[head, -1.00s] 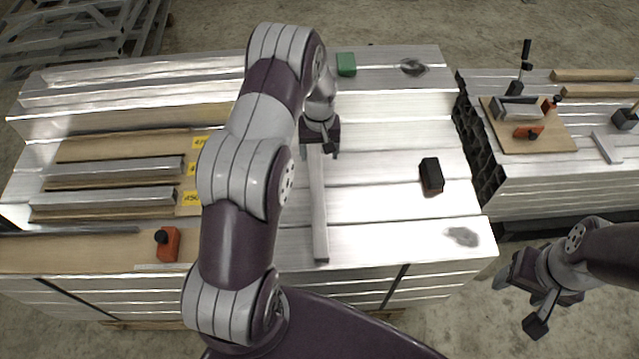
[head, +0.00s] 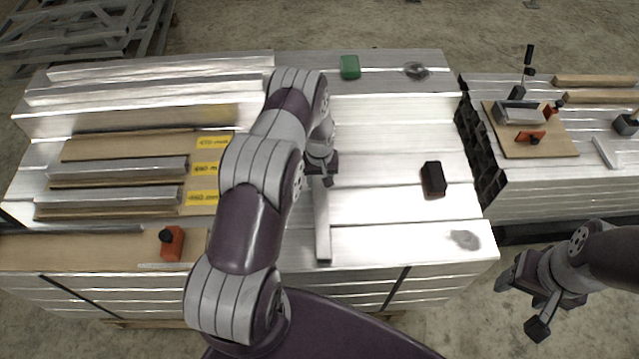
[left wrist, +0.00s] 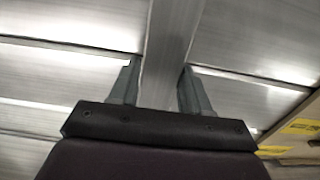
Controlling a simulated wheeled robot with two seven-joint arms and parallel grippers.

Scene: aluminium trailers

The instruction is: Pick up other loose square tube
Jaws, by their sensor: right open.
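A loose grey square tube (head: 322,230) lies on the flat top of the stacked aluminium profiles, running toward me. My left gripper (head: 322,180) is over its far end, pointing down. In the left wrist view the tube (left wrist: 167,50) passes between the two fingers of the left gripper (left wrist: 158,88), which stand apart on either side of it. Whether they touch it I cannot tell; a gap shows at the left finger. The tube's far end is hidden under the gripper. My right gripper (head: 536,300) is open and empty, off the stack's right front corner.
Two tube pieces (head: 118,169) lie on boards at the left by yellow labels (head: 212,169). An orange block (head: 171,243), a black block (head: 433,179) and a green block (head: 350,67) stand on the stack. A second stack at the right holds a board with a fixture (head: 532,145).

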